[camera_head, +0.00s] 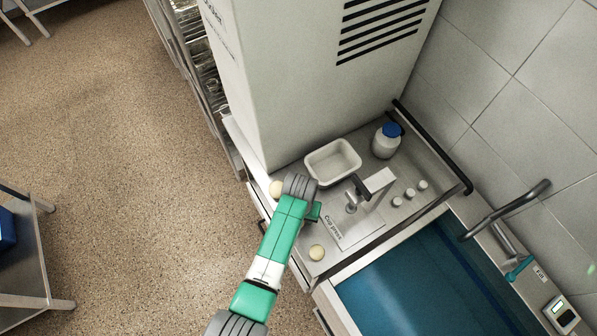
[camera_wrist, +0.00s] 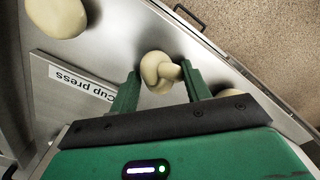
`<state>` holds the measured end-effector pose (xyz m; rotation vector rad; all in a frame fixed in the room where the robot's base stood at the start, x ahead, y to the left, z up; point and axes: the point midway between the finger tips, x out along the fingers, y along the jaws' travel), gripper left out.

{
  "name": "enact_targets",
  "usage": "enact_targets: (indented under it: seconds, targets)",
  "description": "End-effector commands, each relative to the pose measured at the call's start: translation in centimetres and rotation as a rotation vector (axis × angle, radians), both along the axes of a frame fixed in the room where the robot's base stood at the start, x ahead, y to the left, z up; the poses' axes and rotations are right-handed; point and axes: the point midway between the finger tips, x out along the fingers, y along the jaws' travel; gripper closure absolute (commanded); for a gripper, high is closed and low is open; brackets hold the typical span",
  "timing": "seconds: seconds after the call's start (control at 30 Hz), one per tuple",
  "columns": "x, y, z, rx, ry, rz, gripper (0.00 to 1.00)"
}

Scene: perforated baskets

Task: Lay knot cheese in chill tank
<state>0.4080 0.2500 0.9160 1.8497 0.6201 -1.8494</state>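The knot cheese (camera_wrist: 157,74), pale with a twisted surface, lies on the metal counter in the wrist view. My gripper (camera_wrist: 160,72) has its two green fingers apart, one on each side of it. A thin gap shows at the left finger; whether the right finger touches is unclear. In the head view my gripper (camera_head: 314,211) is low over the counter, and the arm hides the knot cheese. The chill tank (camera_head: 425,285), filled with blue water, lies at the lower right of the head view.
A smooth round cheese (camera_head: 316,252) lies near the tank end of the counter, another (camera_head: 276,188) beside my wrist. A white tray (camera_head: 333,161), a blue-capped jar (camera_head: 386,140) and the cup press (camera_head: 350,212) stand close by. A bent pipe (camera_head: 508,208) overhangs the tank.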

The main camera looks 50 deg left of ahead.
Motion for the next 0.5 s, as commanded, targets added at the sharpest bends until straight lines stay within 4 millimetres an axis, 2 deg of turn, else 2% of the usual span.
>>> enact_targets:
  seconds: [0.5]
  targets:
    - [0.0, 0.0, 0.02, 0.0, 0.0, 0.0, 0.66]
